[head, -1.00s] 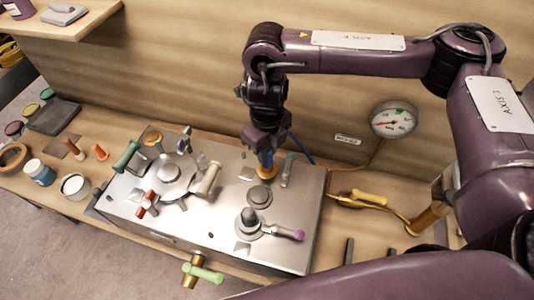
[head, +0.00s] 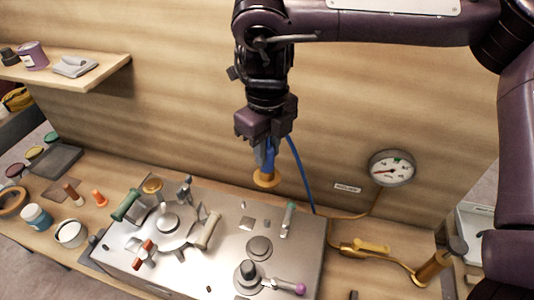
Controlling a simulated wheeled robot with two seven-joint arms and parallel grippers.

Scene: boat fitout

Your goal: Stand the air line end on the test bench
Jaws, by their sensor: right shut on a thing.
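My right gripper (head: 266,146) points down in front of the back wall, shut on the air line end (head: 267,179). This is a blue piece with a wide brass-coloured flange at its bottom, held upright. A blue hose runs from it down to the right, behind the metal bench. The flange appears to hang above the back part of the test bench (head: 228,258), a steel-topped block with several fittings on it. The gripper's fingers partly hide the blue piece. My left gripper is not in view.
On the bench top stand a green-topped lever (head: 288,218), a purple-knobbed lever (head: 285,287), a round disc (head: 259,247) and a beige-handled lever (head: 208,231). A pressure gauge (head: 391,168) is on the wall. A yellow-handled valve (head: 371,247) lies to the right.

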